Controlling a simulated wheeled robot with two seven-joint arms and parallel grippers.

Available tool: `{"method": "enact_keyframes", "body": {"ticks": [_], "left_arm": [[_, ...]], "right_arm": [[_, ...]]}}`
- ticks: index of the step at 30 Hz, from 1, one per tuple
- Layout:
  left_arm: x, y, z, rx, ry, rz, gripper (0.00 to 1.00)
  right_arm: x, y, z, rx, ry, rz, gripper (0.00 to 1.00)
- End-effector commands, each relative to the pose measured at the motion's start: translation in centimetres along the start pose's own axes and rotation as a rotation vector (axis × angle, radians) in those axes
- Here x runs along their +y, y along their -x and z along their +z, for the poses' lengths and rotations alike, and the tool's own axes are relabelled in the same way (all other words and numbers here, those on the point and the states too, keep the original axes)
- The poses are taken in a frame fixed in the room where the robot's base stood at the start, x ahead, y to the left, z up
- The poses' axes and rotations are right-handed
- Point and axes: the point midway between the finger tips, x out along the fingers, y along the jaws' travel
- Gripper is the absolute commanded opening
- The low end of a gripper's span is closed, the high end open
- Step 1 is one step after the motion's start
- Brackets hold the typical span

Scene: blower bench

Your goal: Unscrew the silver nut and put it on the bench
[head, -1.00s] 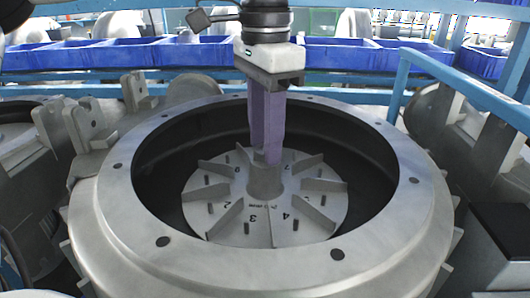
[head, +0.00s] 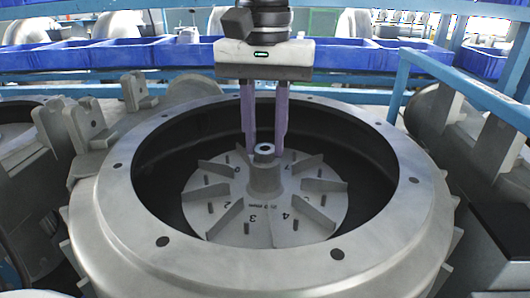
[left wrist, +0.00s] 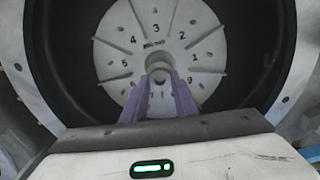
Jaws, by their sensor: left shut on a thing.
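The silver nut (head: 264,149) sits at the top of the central hub (head: 264,179) of a grey bladed impeller (head: 232,222) with numbered sections. My left gripper (head: 265,153) comes down from above, its two purple fingers on either side of the nut, shut on it. In the left wrist view the nut (left wrist: 160,77) shows between the fingertips, in front of the impeller disc (left wrist: 118,48). Whether the nut's thread is still engaged cannot be seen. My right gripper is in neither view.
A wide grey round housing (head: 120,215) with a raised rim and bolt holes surrounds the impeller. Blue bins (head: 120,54) line the back. A blue rail (head: 462,88) stands at the right. Metal brackets (head: 80,125) stand at the left.

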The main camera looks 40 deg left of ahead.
Motion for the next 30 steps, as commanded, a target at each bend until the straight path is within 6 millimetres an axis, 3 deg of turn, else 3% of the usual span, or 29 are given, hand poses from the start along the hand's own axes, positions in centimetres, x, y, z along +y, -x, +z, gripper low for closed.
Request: {"method": "enact_keyframes", "body": {"ticks": [21, 30], "left_arm": [[0.01, 0.03, 0.02, 0.0, 1.159, 0.001, 0.01], [0.01, 0.03, 0.02, -0.001, 1.269, 0.002, 0.01]], "right_arm": [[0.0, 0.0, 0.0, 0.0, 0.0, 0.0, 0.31], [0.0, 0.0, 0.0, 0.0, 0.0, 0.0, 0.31]]}}
